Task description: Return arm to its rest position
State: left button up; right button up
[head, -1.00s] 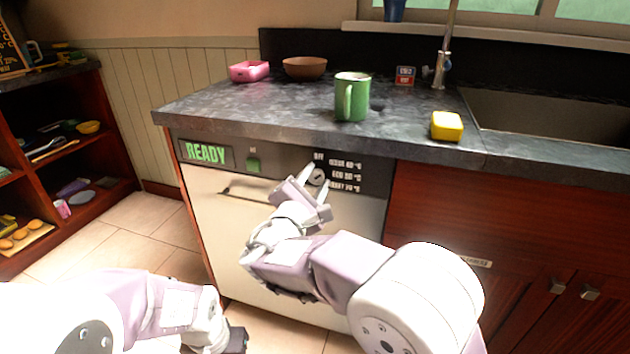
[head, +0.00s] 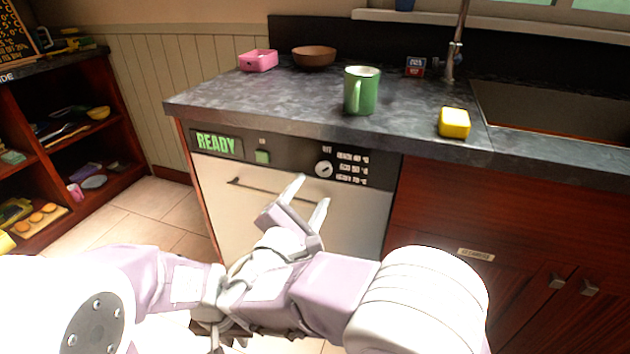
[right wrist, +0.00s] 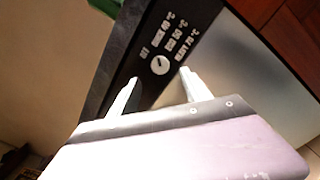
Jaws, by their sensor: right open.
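My right gripper (head: 306,202) is open and empty in front of the white dishwasher door (head: 290,203), below the control panel. Its two white fingers stand apart; they also show in the right wrist view (right wrist: 158,92). The round dial (head: 323,169) lies just above the fingers in the head view, apart from them. It shows in the right wrist view (right wrist: 160,65) beyond the fingertips. My left arm comes in low from the left in the head view. Its gripper is hidden or too overlapped by my right arm to make out.
The panel has a lit READY display (head: 217,143) and a green button (head: 262,157). A shelf unit (head: 70,146) stands left; floor between is clear.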

dwell(0.3)
jog(key=s+d+f+m+g+h, duration=0.1)
jog(key=s+d+f+m+g, duration=0.25)
jog(key=d+f+g, duration=0.4)
jog(key=s+d+f+m+g+h, duration=0.1)
jog(key=s+d+f+m+g, duration=0.25)
jog(key=d+f, duration=0.65)
jog(key=s+d+f+m+g+y, duration=0.3)
jog(key=s+f+m+g+y, duration=0.35)
jog(key=s+m, duration=0.65)
notch_tip(320, 180, up, 36)
jog(key=w+m+t+y+p, duration=0.1)
jog(key=w+m+p, duration=0.1)
jog(key=p, duration=3.5)
jog(key=shift+r+m, duration=0.15)
jog(key=shift+m, duration=0.65)
